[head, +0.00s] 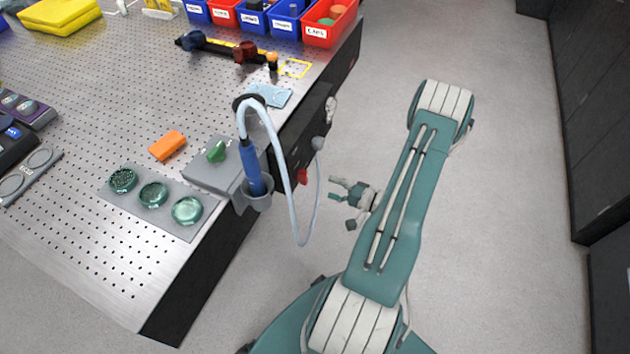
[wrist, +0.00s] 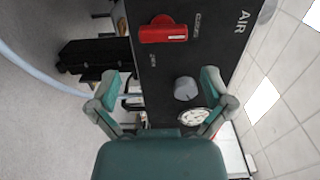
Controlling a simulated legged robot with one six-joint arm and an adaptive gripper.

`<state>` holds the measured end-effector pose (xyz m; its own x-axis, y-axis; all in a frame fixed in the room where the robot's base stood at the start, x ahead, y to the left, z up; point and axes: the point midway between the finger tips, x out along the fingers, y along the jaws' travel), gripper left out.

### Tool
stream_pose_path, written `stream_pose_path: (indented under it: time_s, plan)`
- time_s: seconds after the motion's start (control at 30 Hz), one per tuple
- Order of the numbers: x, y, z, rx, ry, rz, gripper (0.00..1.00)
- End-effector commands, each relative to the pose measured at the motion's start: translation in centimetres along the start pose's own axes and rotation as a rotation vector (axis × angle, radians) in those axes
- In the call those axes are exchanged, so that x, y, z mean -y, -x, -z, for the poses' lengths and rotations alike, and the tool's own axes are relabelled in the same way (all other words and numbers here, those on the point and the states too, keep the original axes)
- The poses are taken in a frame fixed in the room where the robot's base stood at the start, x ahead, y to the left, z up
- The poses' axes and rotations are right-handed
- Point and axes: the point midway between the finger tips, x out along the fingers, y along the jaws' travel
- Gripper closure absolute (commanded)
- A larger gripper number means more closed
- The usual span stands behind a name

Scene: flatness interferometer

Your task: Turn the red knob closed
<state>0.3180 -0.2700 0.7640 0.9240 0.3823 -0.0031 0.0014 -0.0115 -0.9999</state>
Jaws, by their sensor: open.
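The red knob (head: 302,177) sits on the dark front side of the bench in the head view. In the wrist view the red knob (wrist: 163,32) is on a black panel marked AIR, its bar-shaped handle lying across the picture. Small labels beside it are too small to read surely. My gripper (head: 340,204) is open and empty, off to the right of the knob in the head view. In the wrist view my gripper (wrist: 160,82) has its fingers spread, with the knob beyond and above the gap, apart from both fingers.
A grey round knob (wrist: 186,88) and a gauge (wrist: 195,117) share the panel. A pale hose (head: 284,165) loops down near the red knob from a blue tool (head: 250,165) in a holder. The perforated bench (head: 90,100) is at left; floor at right is clear.

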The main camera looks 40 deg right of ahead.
Motion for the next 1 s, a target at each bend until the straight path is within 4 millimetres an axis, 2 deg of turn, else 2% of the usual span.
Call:
stream_pose_path:
  time_s: [0.1,0.3,1.0]
  plan:
    - [-0.1,2.0,0.1,-0.003,0.0,0.0,0.0]
    - [-0.1,3.6,0.0,0.0,-0.001,-0.001,0.0]
    - [-0.1,3.8,0.0,0.0,-0.001,-0.001,0.0]
